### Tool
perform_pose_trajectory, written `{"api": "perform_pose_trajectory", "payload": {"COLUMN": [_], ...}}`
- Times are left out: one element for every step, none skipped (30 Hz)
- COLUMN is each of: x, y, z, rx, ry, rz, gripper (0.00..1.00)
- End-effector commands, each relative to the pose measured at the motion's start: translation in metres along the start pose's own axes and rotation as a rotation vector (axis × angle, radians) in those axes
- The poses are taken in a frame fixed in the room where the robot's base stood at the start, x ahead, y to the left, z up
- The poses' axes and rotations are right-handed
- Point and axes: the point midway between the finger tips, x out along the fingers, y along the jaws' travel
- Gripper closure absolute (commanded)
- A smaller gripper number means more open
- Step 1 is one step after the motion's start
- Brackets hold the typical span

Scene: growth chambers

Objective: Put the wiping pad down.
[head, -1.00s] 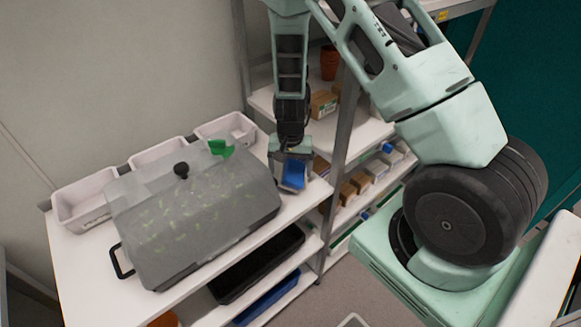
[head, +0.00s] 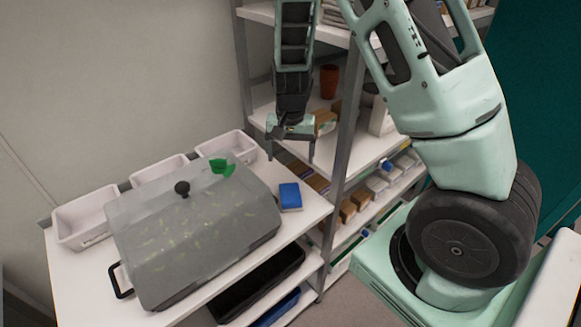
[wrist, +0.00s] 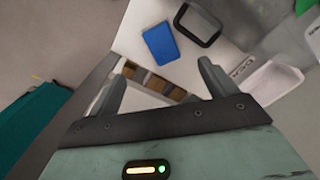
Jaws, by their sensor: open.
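The wiping pad (head: 290,196) is a blue rectangular block with a pale underside. It lies flat on the white bench top (head: 82,285), right of the grey lidded chamber. It also shows in the wrist view (wrist: 160,43), beyond the fingertips and apart from them. My gripper (head: 291,150) is raised above and behind the pad in the head view. Its two fingers stand apart with nothing between them, as the wrist view (wrist: 163,78) also shows.
The clear-lidded chamber (head: 205,225) with a black knob and a green clip fills the bench middle. White bins (head: 85,218) line the wall behind it.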

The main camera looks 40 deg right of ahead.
Motion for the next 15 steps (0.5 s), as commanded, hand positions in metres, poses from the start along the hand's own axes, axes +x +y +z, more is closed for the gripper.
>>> {"api": "perform_pose_trajectory", "payload": {"x": [-0.005, -0.007, -0.01, -0.012, -0.015, -0.02, -0.025, -0.031, -0.041, -0.049, -0.058, -0.071, -0.081, -0.089, -0.1], "y": [0.0, 0.0, -0.001, -0.003, -0.006, -0.013, -0.02, -0.029, -0.041, -0.049, -0.057, -0.064, -0.068, -0.069, -0.067], "z": [0.0, 0.0, 0.001, 0.004, 0.009, 0.019, 0.029, 0.043, 0.066, 0.086, 0.108, 0.139, 0.163, 0.185, 0.214], "rx": [-0.001, -0.001, -0.006, -0.014, -0.029, -0.062, -0.098, -0.145, -0.224, -0.293, -0.37, -0.482, -0.569, -0.657, -0.771], "ry": [0.001, 0.0, -0.001, -0.003, -0.007, -0.016, -0.026, -0.036, -0.051, -0.062, -0.073, -0.084, -0.09, -0.092, -0.093], "rz": [-0.001, -0.001, -0.002, -0.004, -0.009, -0.021, -0.031, -0.044, -0.063, -0.078, -0.092, -0.108, -0.118, -0.125, -0.128], "gripper": [0.15, 0.15, 0.15, 0.15, 0.15, 0.15, 0.15, 0.15, 0.15, 0.15, 0.15, 0.15, 0.15, 0.15, 0.15]}}
